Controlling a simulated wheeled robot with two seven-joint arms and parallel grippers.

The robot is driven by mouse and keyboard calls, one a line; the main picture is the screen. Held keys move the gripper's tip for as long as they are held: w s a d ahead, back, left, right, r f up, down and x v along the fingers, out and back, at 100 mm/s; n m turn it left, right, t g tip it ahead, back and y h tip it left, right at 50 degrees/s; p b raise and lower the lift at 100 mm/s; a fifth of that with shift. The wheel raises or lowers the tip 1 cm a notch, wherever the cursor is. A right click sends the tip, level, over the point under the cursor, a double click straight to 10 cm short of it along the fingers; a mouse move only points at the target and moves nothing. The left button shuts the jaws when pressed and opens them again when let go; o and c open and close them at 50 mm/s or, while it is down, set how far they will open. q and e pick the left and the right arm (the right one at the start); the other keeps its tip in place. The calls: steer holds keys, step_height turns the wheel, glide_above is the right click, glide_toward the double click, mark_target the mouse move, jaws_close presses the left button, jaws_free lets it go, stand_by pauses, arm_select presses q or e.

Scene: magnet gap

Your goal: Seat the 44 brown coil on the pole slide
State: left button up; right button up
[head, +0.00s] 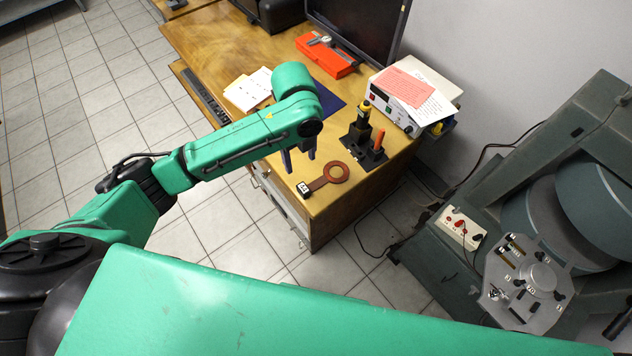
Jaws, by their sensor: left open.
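The brown coil (326,180) is a flat ring with a short handle. It lies near the front corner of the wooden desk. A black and white tag sits at its handle end; I cannot read the number surely. My left gripper (299,162) points down over the desk, open and empty, just behind and left of the coil's handle. Its upper part is hidden by my green arm. A silver plate with posts and knobs (525,283), which looks like the pole slide, sits at the front of the large grey magnet (530,150) at right. My right gripper is not in view.
On the wooden desk (200,45), a black stand (362,150) with yellow and orange-handled tools stands behind the coil. A white power supply (415,100) with papers, an orange box (328,57) and a monitor are farther back.

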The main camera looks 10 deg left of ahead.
mark_target(303, 187)
arm_select(q)
steer(key=f, duration=0.4)
steer(key=f+p, duration=0.1)
steer(key=f, duration=0.3)
steer(key=f+p, duration=0.1)
steer(key=f, duration=0.4)
steer(key=shift+s+d, duration=0.1)
steer(key=shift+s, duration=0.2)
steer(key=shift+r, duration=0.1)
jaws_close()
